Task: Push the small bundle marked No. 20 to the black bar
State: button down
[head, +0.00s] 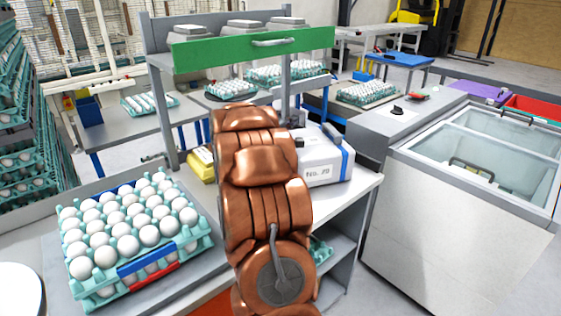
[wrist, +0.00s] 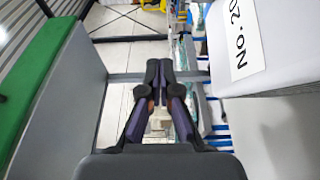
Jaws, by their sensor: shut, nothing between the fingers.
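A white bundle (head: 323,172) with a blue stripe stands on the grey table, just right of my arm in the head view. Its label is small there. In the wrist view the bundle (wrist: 285,55) fills the upper right, and its label reads No. 20. My gripper (wrist: 159,66) is shut and empty, with its fingertips together to the left of the bundle and a visible gap between them. In the head view my copper arm hides the gripper and part of the bundle's left side. I cannot make out the black bar for certain.
A teal tray of white eggs (head: 205,244) with a blue and red label sits on the table at the left. A yellow bundle (head: 201,165) lies behind my arm. A green panel (head: 250,52) spans the frame above. A glass-topped freezer (head: 465,215) stands right.

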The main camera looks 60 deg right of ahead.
jog(key=w+a, duration=0.3)
jog(key=w, duration=0.1)
jog(key=f, duration=1.5)
jog(key=shift+s+a+f, duration=0.15)
jog(key=shift+s+a, duration=0.05)
jog(key=shift+s, duration=0.05)
jog(key=shift+s+d+p, duration=0.3)
jog(key=shift+s+d, duration=0.05)
jog(key=shift+r, duration=0.25)
